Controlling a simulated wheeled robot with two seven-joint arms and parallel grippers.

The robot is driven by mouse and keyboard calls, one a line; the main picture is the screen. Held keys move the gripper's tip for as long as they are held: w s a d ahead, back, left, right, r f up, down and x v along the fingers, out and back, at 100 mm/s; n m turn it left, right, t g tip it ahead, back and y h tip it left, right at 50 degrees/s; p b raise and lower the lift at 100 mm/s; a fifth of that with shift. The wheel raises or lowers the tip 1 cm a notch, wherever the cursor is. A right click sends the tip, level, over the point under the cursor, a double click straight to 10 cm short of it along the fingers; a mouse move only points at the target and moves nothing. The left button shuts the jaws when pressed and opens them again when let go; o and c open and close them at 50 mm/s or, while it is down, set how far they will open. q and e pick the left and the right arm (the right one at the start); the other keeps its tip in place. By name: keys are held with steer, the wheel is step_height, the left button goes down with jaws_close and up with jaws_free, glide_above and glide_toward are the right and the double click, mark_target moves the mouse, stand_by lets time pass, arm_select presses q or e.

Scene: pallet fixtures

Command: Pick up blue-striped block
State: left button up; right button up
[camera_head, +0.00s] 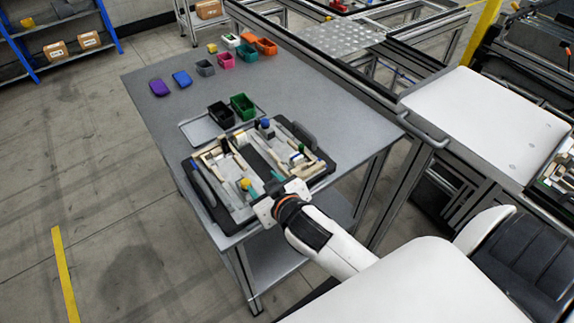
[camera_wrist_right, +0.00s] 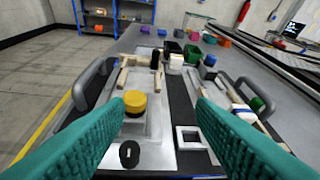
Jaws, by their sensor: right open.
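A small white block with a blue band, which looks like the blue-striped block (camera_head: 297,158), lies among the parts on the right side of the black pallet tray (camera_head: 202,203). It also shows in the right wrist view (camera_wrist_right: 241,108), right of my right finger; its stripes are too small to make out clearly. My right gripper (camera_head: 265,183) is over the near edge of the tray. My left gripper is not in view.
A yellow-topped round part (camera_wrist_right: 135,102) and a square white frame (camera_wrist_right: 189,138) sit ahead of my right gripper. Black (camera_head: 221,115) and green (camera_head: 242,106) bins stand behind the tray.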

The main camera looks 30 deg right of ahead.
steer(key=w+a+r+n+t+y, duration=0.1)
steer(key=w+a+r+n+y, duration=0.2)
steer(key=a+r+n+y, duration=0.5)
steer(key=w+a+r+n+y, duration=0.3)
steer(key=a+r+n+y, duration=0.3)
steer(key=r+y, duration=0.3)
steer(key=n+g+h+p, duration=0.2)
steer(key=n+g+h, duration=0.1)
steer(key=g+h, duration=1.25)
glide_above(296, 156)
steer(key=shift+t+h, duration=0.55)
steer(key=shift+t, duration=0.2)
steer(key=f, duration=1.5)
steer(key=shift+d+f, duration=0.3)
steer(key=shift+a+f+p, duration=0.15)
steer(key=shift+f+p, duration=0.35)
steer(key=shift+f, duration=0.05)
step_height(296, 156, down, 4)
steer(key=shift+a+r+p, duration=0.15)
steer(key=shift+p, duration=0.6)
steer(key=shift+f, duration=0.4)
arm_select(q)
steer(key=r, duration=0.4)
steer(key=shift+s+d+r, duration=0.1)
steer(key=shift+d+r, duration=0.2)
arm_select(e)
jaws_close()
